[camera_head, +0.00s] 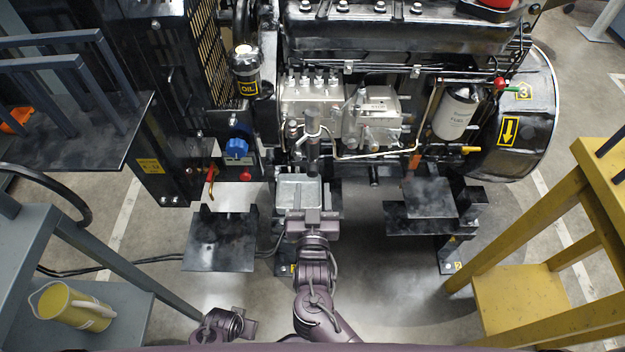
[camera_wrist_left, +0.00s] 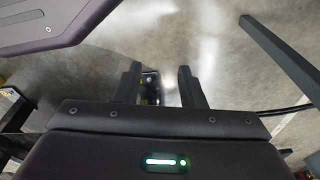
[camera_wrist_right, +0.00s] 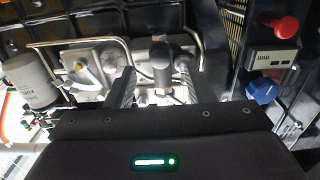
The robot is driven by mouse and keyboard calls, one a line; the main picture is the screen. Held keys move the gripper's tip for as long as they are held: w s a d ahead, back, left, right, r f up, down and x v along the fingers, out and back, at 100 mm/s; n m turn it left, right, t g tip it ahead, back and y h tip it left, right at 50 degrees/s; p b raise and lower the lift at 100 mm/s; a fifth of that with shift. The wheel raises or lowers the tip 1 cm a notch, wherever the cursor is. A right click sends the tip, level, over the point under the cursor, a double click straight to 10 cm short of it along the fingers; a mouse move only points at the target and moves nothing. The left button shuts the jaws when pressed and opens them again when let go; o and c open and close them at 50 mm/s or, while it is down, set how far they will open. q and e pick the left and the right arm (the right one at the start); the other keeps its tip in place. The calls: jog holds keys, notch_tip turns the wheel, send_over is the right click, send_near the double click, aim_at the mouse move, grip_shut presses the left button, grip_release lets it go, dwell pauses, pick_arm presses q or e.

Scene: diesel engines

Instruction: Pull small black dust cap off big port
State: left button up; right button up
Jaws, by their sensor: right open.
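A small dark cylinder (camera_head: 313,156), which looks like the dust cap or its port, stands at the front of the engine in the head view. Cap and port cannot be told apart. My left gripper (camera_wrist_left: 160,82) is open and empty over the floor, low in the head view (camera_head: 246,324).
A silver injection pump (camera_head: 335,105), a bent pipe and a white filter (camera_head: 458,110) crowd the engine front. A blue knob (camera_head: 237,148) is at left.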

aim_at(313, 175)
jog(key=w+b, duration=0.1)
jog(key=w, duration=0.2)
jog(key=shift+w, duration=0.75)
pick_arm(q)
jog(key=r, duration=0.1)
jog(key=w+r, duration=0.1)
jog(key=d+r, duration=0.1)
jog(key=shift+w+r, duration=0.2)
jog(key=shift+w, duration=0.1)
jog(key=shift+r, duration=0.15)
pick_arm(e)
jog(key=c, duration=1)
